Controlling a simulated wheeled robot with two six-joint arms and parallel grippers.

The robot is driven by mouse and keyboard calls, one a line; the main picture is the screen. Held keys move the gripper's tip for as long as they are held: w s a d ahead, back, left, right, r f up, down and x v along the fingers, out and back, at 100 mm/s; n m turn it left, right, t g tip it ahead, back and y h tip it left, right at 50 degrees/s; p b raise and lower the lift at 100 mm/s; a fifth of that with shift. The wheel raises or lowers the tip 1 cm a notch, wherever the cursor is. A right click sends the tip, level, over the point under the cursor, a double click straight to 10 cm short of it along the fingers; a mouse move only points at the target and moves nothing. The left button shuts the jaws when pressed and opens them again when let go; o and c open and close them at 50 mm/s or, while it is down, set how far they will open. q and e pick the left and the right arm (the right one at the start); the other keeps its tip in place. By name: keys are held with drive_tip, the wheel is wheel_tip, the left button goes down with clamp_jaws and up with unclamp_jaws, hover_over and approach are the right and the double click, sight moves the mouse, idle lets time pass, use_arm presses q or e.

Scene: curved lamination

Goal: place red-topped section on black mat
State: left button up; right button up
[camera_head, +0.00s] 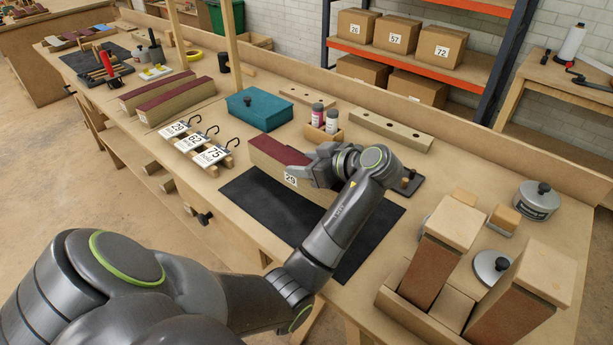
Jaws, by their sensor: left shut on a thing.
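The red-topped section (268,153) is a long wooden block with a dark red upper face and a white label reading 29 or similar on its near side. It sits at or just above the back edge of the black mat (265,208); I cannot tell whether it touches the mat. My left gripper (306,172) is shut on the section near its right part, and the hand and wrist hide its right end. My right gripper is not in view.
Two more red-topped blocks (173,97) lie at the back left. Numbered cards with hooks (200,141) lie left of the mat. A teal box (259,107) and a wooden holder with two bottles (323,133) stand behind. Tall wooden blocks (442,250) stand at the right.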

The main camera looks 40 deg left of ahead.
use_arm(q)
wheel_tip(320, 180, down, 3)
drive_tip(key=shift+f, duration=0.2)
drive_tip(key=o, duration=1.4)
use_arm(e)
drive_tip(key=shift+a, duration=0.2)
use_arm(q)
drive_tip(key=v, duration=0.6)
drive_tip(key=shift+d+b, duration=0.25)
drive_tip(key=shift+b, duration=0.15)
drive_tip(key=shift+d+r, duration=0.3)
drive_tip(key=shift+d, duration=0.15)
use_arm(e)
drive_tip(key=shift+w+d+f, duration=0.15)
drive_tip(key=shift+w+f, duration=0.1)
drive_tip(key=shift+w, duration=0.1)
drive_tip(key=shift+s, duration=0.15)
use_arm(q)
drive_tip(key=shift+s, duration=0.1)
